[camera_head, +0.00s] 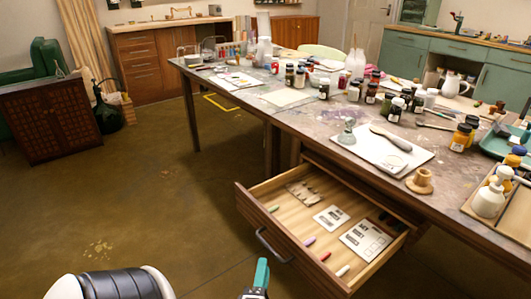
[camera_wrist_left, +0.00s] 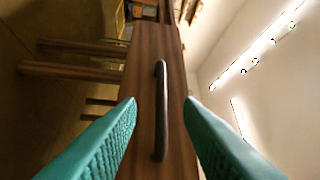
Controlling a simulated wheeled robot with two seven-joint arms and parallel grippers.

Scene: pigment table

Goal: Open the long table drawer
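The long wooden table drawer (camera_head: 245,208) stands pulled well out from under the table (camera_head: 300,120). Its dark bar handle (camera_head: 272,247) is on the front panel. In the left wrist view, the handle (camera_wrist_left: 161,110) runs upright down the drawer front (camera_wrist_left: 150,55). My left gripper (camera_head: 260,273) has teal fingers and is just in front of the handle, low in the head view. In the left wrist view, the left gripper (camera_wrist_left: 162,103) is open, with the handle lined up between its fingers and no finger visibly touching it. My right gripper is out of view.
Inside the drawer lie printed cards (camera_head: 331,217) and several coloured sticks (camera_head: 309,241). Jars, bottles and a wooden tray (camera_head: 477,208) crowd the tabletop. The floor (camera_head: 150,190) left of the drawer is clear.

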